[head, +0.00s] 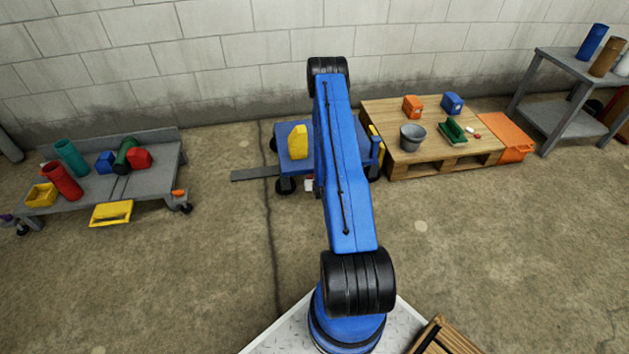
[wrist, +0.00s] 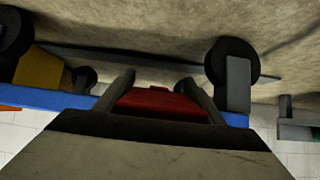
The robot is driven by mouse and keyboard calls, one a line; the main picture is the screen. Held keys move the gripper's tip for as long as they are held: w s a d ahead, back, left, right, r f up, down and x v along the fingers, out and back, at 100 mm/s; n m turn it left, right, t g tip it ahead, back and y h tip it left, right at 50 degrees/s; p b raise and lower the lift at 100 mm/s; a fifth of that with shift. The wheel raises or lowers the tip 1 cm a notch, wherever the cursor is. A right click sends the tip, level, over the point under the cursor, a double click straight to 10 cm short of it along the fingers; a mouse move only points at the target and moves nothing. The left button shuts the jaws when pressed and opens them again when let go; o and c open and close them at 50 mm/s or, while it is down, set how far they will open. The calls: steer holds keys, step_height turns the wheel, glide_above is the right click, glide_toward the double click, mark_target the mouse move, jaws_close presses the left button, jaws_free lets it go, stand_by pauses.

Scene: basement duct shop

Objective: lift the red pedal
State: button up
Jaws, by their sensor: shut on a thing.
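The red pedal (wrist: 160,102) shows in the wrist view between the two dark fingers of my gripper (wrist: 158,88), which is shut on it. The pedal is in front of the blue cart (wrist: 62,98); where it joins the cart is hidden. In the head view the blue cart (head: 291,163) stands near the wall on black wheels, partly behind my arm. My gripper and the pedal are mostly hidden behind my arm there, so the pedal's height and tilt cannot be told.
A yellow block (head: 298,142) stands on the cart. A grey plate (head: 255,173) lies at its left. A wooden pallet (head: 440,160) with a bucket (head: 412,138) stands close at its right. A grey low cart (head: 85,198) is at far left. Floor between is clear.

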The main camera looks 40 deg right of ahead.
steer(key=o, duration=1.5)
steer(key=v, duration=1.7)
steer(key=shift+s+r, duration=0.1)
steer(key=shift+s, duration=0.05)
